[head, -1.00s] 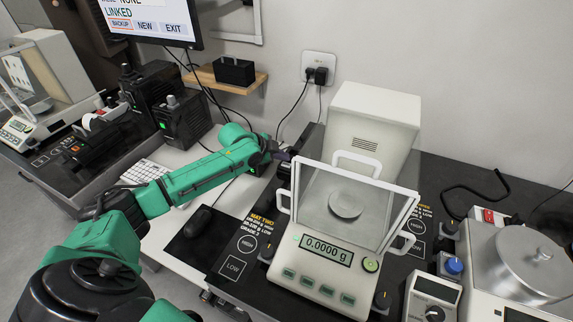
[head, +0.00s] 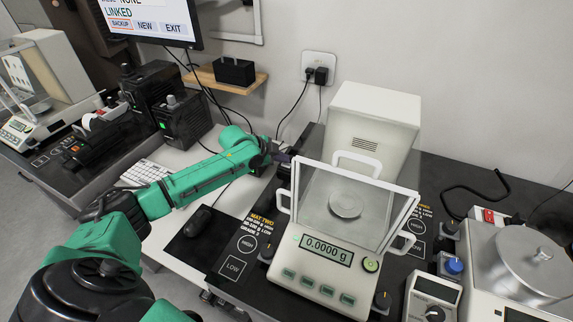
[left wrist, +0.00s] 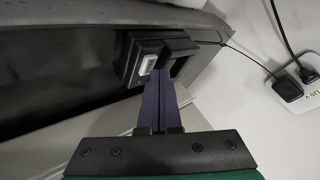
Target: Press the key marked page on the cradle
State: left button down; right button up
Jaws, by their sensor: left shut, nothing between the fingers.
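The cradle (left wrist: 134,60) is a small black block in the left wrist view, with a pale key (left wrist: 148,64) on its face. Any marking on the key is too small to read. My left gripper (left wrist: 162,74) has its two purple fingers shut together and empty. The fingertips are at the cradle, just right of the pale key in the picture; I cannot tell whether they touch it. In the head view my left gripper (head: 284,158) reaches behind the balance's left side, and the cradle is mostly hidden there. My right gripper is not in view.
A balance (head: 326,250) with a glass shield reading 0.0000 g stands right of my left arm. A mouse (head: 198,221) and keyboard (head: 147,172) lie by the arm. Cables hang from a wall socket (head: 319,68). A monitor (head: 150,20) shows LINKED.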

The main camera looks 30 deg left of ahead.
pick_arm(q)
jog(key=shift+f, duration=0.45)
dwell(0.5)
jog(key=shift+r+p, duration=0.7)
jog(key=shift+r, duration=0.15)
notch_tip(320, 180, up, 5)
jog(key=p, duration=0.5)
jog(key=shift+r, duration=0.1)
dwell(0.4)
